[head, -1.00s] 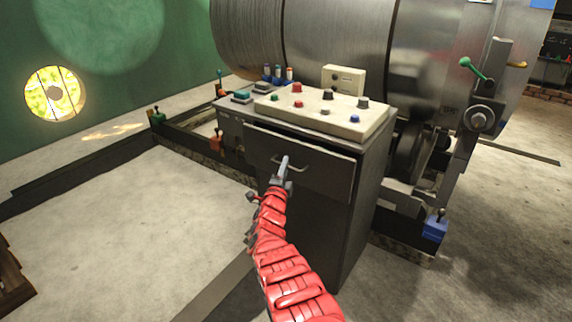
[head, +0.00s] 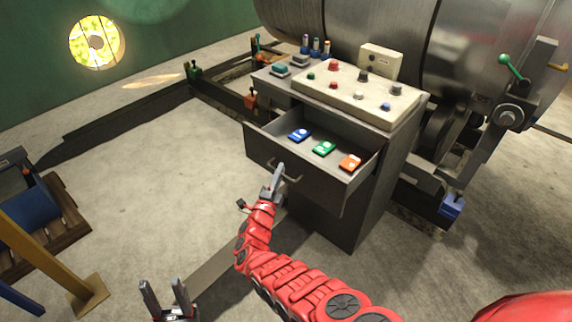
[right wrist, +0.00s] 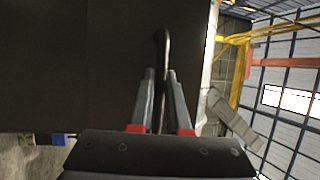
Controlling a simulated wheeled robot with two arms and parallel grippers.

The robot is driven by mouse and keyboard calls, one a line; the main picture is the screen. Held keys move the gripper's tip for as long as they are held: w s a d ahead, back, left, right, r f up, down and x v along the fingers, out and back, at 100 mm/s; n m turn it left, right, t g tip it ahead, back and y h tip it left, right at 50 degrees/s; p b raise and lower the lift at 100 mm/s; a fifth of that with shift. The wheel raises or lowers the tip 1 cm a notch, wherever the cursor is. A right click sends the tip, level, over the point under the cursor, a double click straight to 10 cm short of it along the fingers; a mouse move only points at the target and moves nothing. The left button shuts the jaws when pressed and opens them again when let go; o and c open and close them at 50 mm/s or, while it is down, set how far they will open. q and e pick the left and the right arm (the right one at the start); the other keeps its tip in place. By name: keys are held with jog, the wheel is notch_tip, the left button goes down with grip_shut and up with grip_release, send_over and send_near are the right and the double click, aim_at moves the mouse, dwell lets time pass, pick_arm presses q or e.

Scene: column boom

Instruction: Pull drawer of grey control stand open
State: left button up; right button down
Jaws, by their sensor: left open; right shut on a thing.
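The grey control stand (head: 345,220) is in the middle of the head view, with a cream panel of coloured knobs on top. Its drawer (head: 312,179) is pulled well out, and a blue, a green and an orange item lie inside. My right gripper (head: 277,172) is shut on the drawer's bar handle (head: 292,178). In the right wrist view the handle (right wrist: 163,45) runs between the two fingers and the dark drawer front (right wrist: 100,65) fills the left. My left gripper (head: 166,290) is open and empty at the bottom, apart from the stand.
A large metal drum (head: 400,50) stands behind the stand. A wooden pallet (head: 68,230) and a yellow post (head: 45,255) are at the left. The concrete floor (head: 150,180) between pallet and stand is clear.

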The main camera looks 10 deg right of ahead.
jog(key=shift+a, duration=0.15)
jog(key=c, duration=1.2)
grip_release()
jog(key=shift+o, duration=0.2)
jog(key=shift+s, duration=0.1)
jog(key=p+v, duration=0.1)
jog(key=v, duration=1.6)
jog(key=shift+a+f, duration=0.1)
